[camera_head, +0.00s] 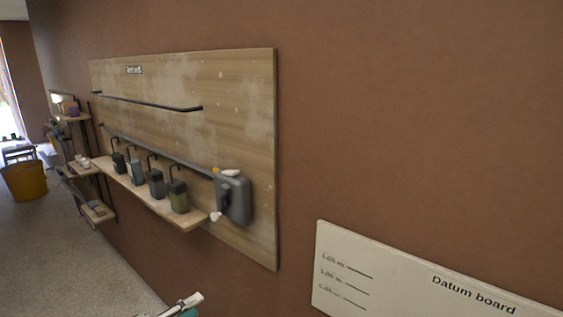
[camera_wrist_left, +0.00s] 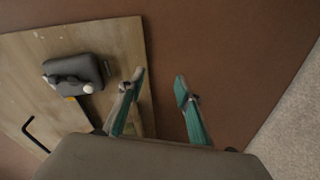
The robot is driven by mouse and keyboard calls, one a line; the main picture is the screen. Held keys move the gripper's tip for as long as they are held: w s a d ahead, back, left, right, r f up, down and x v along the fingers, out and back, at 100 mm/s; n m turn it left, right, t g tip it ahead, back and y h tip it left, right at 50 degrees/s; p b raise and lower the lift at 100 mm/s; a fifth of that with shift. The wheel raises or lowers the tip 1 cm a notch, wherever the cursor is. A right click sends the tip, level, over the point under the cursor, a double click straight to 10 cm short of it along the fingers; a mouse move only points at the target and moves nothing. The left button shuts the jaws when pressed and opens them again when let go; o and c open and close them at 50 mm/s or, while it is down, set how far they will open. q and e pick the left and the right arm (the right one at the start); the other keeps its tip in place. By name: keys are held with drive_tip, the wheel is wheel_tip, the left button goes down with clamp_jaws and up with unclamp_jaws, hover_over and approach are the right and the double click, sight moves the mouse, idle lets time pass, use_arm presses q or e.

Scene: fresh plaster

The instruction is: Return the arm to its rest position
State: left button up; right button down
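My left gripper (camera_head: 184,307) barely shows at the bottom edge of the head view, as a pale and teal finger part low in front of the wall. In the left wrist view my left gripper (camera_wrist_left: 160,84) has its two teal fingers spread apart, with nothing between them. Behind the gap are the edge of a wooden board (camera_wrist_left: 120,50) and bare brown wall. The fingers look apart from the board. Most of my left arm is out of the head view. My right gripper shows in neither view.
A wooden wall board (camera_head: 245,110) carries black rails, a shelf (camera_head: 150,200) with several small dark containers, and a grey box (camera_head: 236,200). The grey box also shows in the left wrist view (camera_wrist_left: 75,73). A datum board (camera_head: 400,270) is at lower right. A yellow bucket (camera_head: 25,182) stands far left.

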use_arm(q)
drive_tip(key=s+d+f+m+g+y, duration=0.1)
drive_tip(key=s+f+m+y, duration=0.2)
drive_tip(key=s+f+m, duration=0.3)
drive_tip(key=s+d+f+m+g+y, duration=0.1)
drive_tip(key=s+f+m+y, duration=0.2)
drive_tip(key=s+f, duration=1.2)
drive_tip(key=s+m, duration=0.3)
drive_tip(key=s, duration=0.1)
drive_tip(key=shift+d, duration=0.3)
